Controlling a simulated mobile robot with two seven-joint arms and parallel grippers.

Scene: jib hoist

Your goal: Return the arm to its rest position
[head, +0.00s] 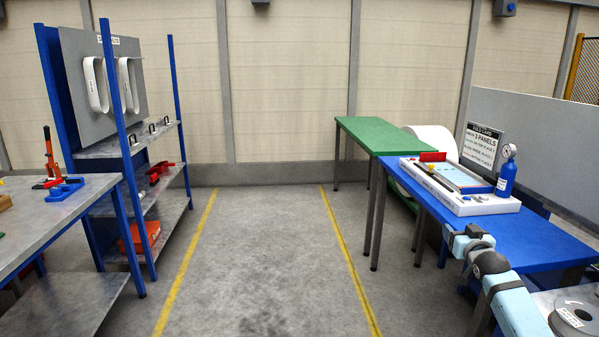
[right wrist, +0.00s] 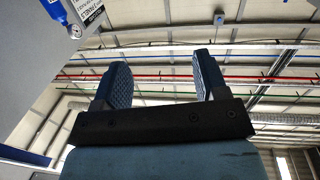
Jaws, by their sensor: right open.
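My right arm (head: 512,305) comes in at the lower right of the head view, light blue with dark joints. Its far end, with my right gripper (head: 470,240), is in front of the blue table's near edge, and the finger detail is too small to tell there. In the right wrist view the right gripper (right wrist: 160,62) has its two blue ribbed fingers wide apart with nothing between them. Behind them are ceiling beams and pipes, so it points upward. My left gripper is not in view.
A blue table (head: 535,243) at right carries a white tray (head: 452,198) and a blue gauge bottle (head: 506,175). A green table (head: 375,134) stands behind. At left are a grey bench (head: 40,215) and a blue-post rack (head: 178,120). The floor aisle (head: 265,255) is clear.

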